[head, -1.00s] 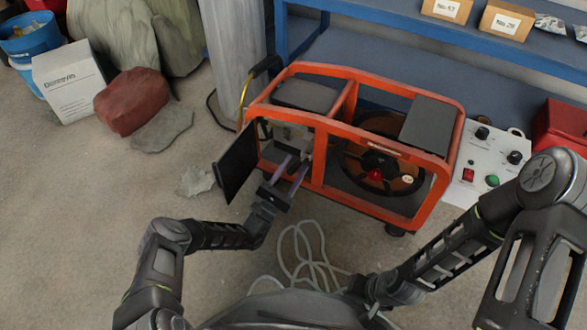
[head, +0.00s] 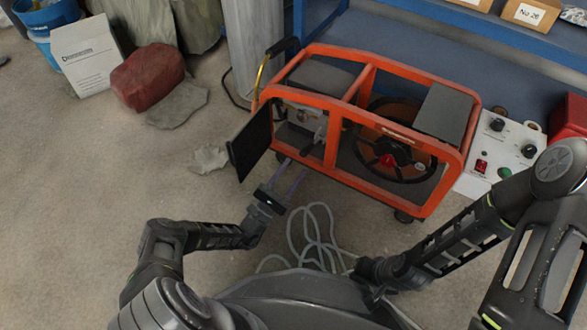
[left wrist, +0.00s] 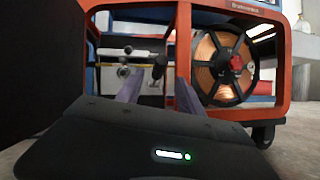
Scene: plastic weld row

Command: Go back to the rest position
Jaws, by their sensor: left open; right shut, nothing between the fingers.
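My left gripper (head: 289,176) is open and empty, its purple fingers pointing toward the orange-framed machine (head: 330,158). It is just in front of the machine's left bay, below and right of the open black door panel (head: 250,143). In the left wrist view, the two fingers (left wrist: 158,90) stand apart with nothing between them, and the bay's grey fittings (left wrist: 135,75) show beyond. My right arm comes in from the right and folds down toward my body. Its gripper fingers are hidden.
A wire spool (head: 378,150) sits in the machine's right bay. A white control box (head: 500,150) stands to its right, and a blue shelf (head: 410,45) behind. A pale hose (head: 318,240) lies coiled on the floor near my base.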

